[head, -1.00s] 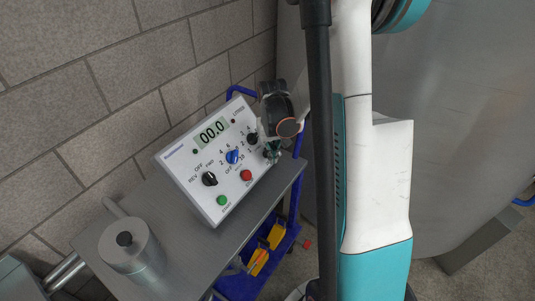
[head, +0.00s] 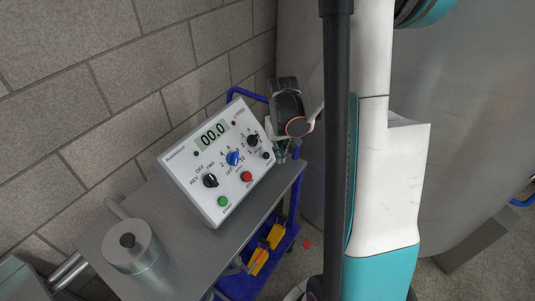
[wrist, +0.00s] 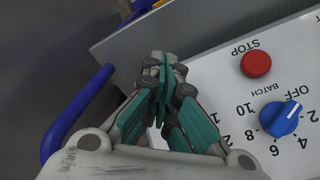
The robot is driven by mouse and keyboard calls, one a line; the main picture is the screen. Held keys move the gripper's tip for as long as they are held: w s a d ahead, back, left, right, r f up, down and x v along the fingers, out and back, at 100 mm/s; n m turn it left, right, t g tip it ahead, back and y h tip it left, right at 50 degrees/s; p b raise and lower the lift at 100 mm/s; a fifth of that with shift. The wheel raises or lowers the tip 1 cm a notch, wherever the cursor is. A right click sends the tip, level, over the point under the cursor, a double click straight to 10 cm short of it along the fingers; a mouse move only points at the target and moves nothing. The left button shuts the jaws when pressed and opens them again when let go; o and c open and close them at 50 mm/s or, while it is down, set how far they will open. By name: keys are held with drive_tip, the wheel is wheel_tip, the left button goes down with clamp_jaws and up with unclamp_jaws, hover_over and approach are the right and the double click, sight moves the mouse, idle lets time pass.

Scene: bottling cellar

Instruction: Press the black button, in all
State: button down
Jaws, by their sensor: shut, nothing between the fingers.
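The black button (head: 266,156) is a small round cap near the right end of the white control panel (head: 185,168), right of the red button. It shows clear of my gripper in the head view. My gripper (head: 281,156) is shut and empty, just right of the black button and by the panel's right edge. In the wrist view the shut green fingers (wrist: 164,66) lie over the panel's left part. The black button does not show there; the fingers seem to cover that area. Whether the fingertips touch anything cannot be told.
The panel also has a red STOP button (head: 246,176), a green button (head: 223,201), a blue BATCH knob (head: 233,158) and black knobs (head: 210,180). Its display (head: 214,134) reads 00.0. A lidded metal pot (head: 135,252) stands left on the grey bench. A blue cart (head: 240,284) is below.

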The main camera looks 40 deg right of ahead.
drive_tip(key=shift+s+d+r+p, duration=0.25)
drive_tip(key=shift+s+r+p, duration=0.1)
drive_tip(key=shift+s+r, duration=0.45)
